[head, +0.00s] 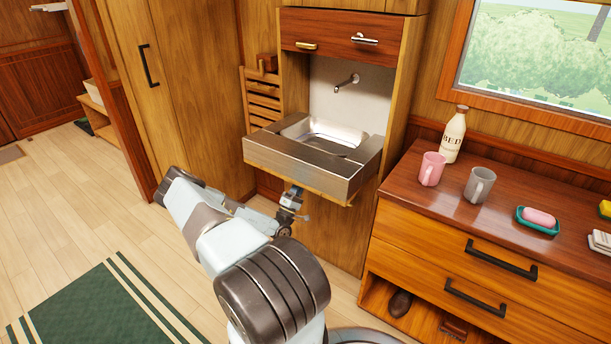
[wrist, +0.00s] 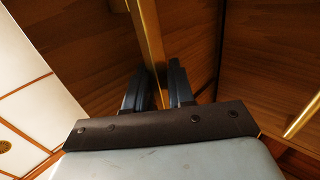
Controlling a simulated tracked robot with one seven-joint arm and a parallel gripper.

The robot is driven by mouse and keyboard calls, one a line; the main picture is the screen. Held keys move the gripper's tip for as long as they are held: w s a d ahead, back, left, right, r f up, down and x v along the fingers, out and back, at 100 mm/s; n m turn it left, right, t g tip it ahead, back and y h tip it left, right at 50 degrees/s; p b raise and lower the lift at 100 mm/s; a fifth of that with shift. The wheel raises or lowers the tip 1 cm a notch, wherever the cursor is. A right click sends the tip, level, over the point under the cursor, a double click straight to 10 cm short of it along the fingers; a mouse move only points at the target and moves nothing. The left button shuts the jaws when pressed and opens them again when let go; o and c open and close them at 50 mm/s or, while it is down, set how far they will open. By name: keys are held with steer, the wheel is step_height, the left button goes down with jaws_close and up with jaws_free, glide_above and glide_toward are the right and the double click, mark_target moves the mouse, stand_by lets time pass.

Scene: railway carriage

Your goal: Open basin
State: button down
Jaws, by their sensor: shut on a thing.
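The basin (head: 305,176) is a metal-fronted unit in the wooden wall cabinet, and in the head view it stands out level with its bowl facing up. My gripper (head: 292,197) is low at the basin's front, just under its lower edge. In the wrist view, my gripper (wrist: 158,88) has its two dark fingers on either side of a golden strip (wrist: 148,35) along a wooden panel. The strip looks like part of the basin's underside or edge. The contact itself is small and partly hidden in the head view.
A tap (head: 346,82) is on the wall above the basin. A dresser (head: 440,225) stands close on the right, with a pink mug (head: 431,170), a grey mug (head: 479,186) and a bottle (head: 453,135) on top. The floor to the left is open, with a green rug (head: 95,305).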

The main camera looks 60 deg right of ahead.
steer(key=shift+w+d+f, duration=0.1)
steer(key=shift+d+f, duration=0.1)
steer(key=shift+d, duration=0.35)
steer(key=c, duration=1.4)
jaws_free()
steer(key=shift+d, duration=0.1)
steer(key=o, duration=0.3)
steer(key=shift+f, duration=0.1)
steer(key=shift+a, duration=0.2)
steer(key=v, duration=1.4)
steer(key=shift+d+f, duration=0.1)
steer(key=shift+d, duration=0.05)
